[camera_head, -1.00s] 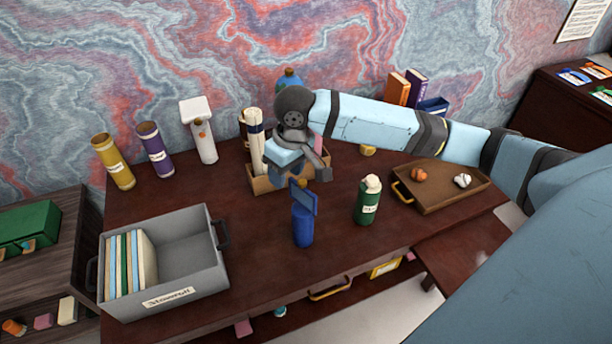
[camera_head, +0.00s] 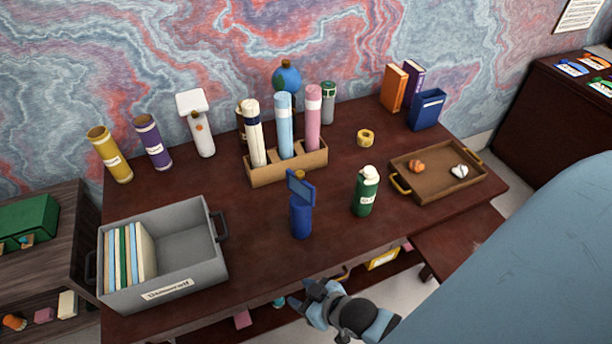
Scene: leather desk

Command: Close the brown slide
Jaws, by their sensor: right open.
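The brown slide (camera_head: 372,285) is a dark brown panel below the desk's front edge, stretching along it. It appears to stand out from under the desktop. Its gold handle (camera_head: 345,273) is partly hidden behind my right gripper. My right gripper (camera_head: 304,293) is open and empty at the bottom centre, in front of the desk's front edge and close to the handle. I cannot tell whether it touches the slide. My left gripper is not in view.
On the desk (camera_head: 255,215) stand a grey crate (camera_head: 195,285) with folders, a blue bottle (camera_head: 301,220), a green bottle (camera_head: 366,195), a tube rack (camera_head: 290,170) and a brown tray (camera_head: 440,190). A yellow box (camera_head: 384,259) shows below the desk edge.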

